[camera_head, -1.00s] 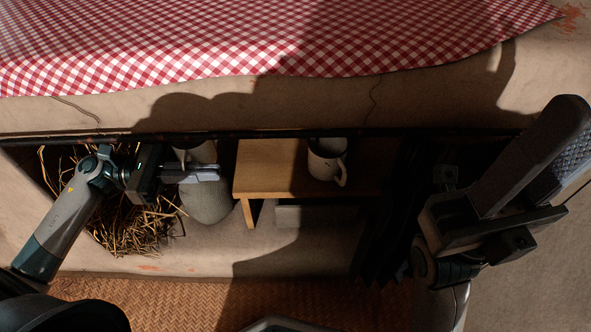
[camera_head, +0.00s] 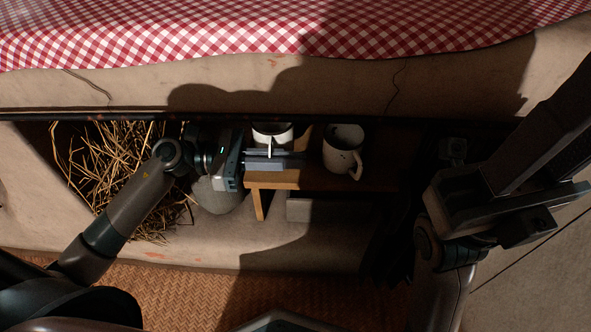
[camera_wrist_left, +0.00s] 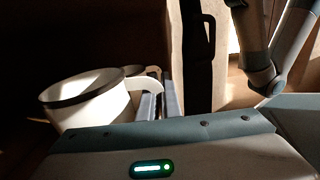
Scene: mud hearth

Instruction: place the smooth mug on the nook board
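The smooth mug (camera_head: 272,135) is white with a dark rim and stands upright over the left part of the wooden nook board (camera_head: 272,180). It also shows in the left wrist view (camera_wrist_left: 88,104), where its handle runs to the fingers. My left gripper (camera_head: 268,162) comes in from the left, shut on the handle on the mug's near side. The mug's base is hidden behind the fingers, so I cannot tell whether it touches the board. A second, marked white mug (camera_head: 341,150) stands on the board to the right. My right gripper (camera_head: 535,170) is at the far right, away from both mugs.
Straw (camera_head: 108,165) fills the nook's left part. A rounded grey stone-like object (camera_head: 218,197) sits below my left gripper. A checked cloth (camera_head: 250,30) covers the ledge above the nook. The nook right of the second mug is dark. A woven mat (camera_head: 190,290) lies in front.

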